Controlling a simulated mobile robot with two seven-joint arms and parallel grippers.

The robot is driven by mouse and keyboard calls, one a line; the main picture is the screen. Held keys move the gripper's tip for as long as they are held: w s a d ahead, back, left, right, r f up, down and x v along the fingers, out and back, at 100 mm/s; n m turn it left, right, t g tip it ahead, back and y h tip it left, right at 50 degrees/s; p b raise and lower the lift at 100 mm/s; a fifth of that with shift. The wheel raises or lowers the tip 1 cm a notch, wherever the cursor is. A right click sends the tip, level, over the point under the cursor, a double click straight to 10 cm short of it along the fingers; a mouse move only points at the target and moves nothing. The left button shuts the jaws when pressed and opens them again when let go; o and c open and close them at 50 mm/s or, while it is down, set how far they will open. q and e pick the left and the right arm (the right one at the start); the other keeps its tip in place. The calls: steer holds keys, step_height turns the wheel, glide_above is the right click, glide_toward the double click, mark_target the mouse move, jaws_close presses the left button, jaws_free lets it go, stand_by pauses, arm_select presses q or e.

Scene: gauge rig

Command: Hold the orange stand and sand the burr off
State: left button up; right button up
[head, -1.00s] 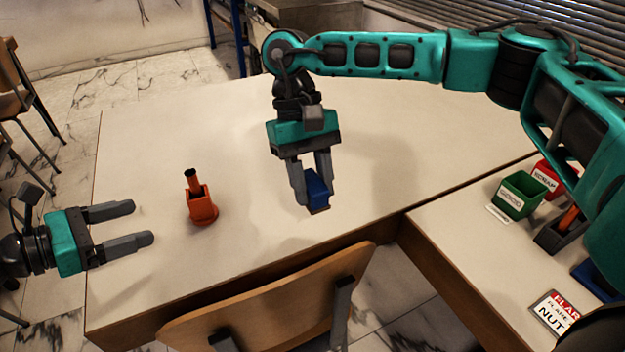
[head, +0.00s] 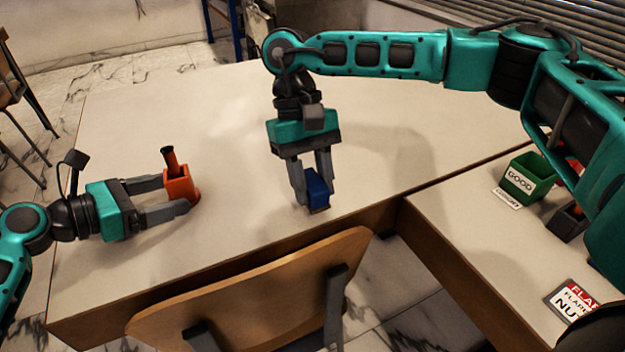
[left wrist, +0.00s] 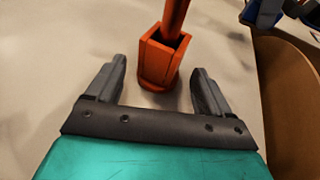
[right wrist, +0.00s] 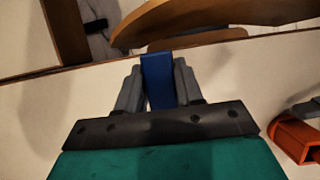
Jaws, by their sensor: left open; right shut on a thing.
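The orange stand (head: 181,186) is upright on the table, and a dark-topped tube (head: 169,158) rises from its square socket. The stand also shows in the left wrist view (left wrist: 155,63), where the tube (left wrist: 175,18) leaves the top of the picture. My left gripper (head: 175,194) is open, level with the table, its fingertips on either side of the stand, with a gap at least on one side. My right gripper (head: 313,194) points down, shut on a blue block (head: 318,193), which also shows in the right wrist view (right wrist: 158,80). I cannot make out the burr.
A green bin (head: 528,178) marked GOOD stands on the right side table (head: 465,215), near a flare nut sign (head: 577,299). A wooden chair (head: 250,285) stands at the table's front edge. The table (head: 240,170) is clear between the stand and the blue block.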

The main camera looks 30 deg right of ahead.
arm_select(q)
steer(key=shift+x, duration=1.2)
arm_select(e)
steer(key=shift+r, duration=0.4)
arm_select(q)
steer(key=shift+r, duration=0.1)
steer(key=shift+c, duration=0.5)
steer(key=c, duration=0.6)
steer(key=shift+c, duration=0.2)
arm_select(e)
steer(key=w+a+r+m+t+y, duration=0.4)
steer(key=w+a+m, duration=0.45)
steer(key=m, duration=0.45)
step_height(320, 180, up, 8)
steer(key=m+t, duration=0.4)
steer(key=m, duration=1)
glide_above(168, 150)
steer(key=shift+f+h, duration=0.1)
steer(key=shift+h, duration=0.3)
steer(key=shift+f, duration=1.9)
steer(key=shift+f, duration=0.6)
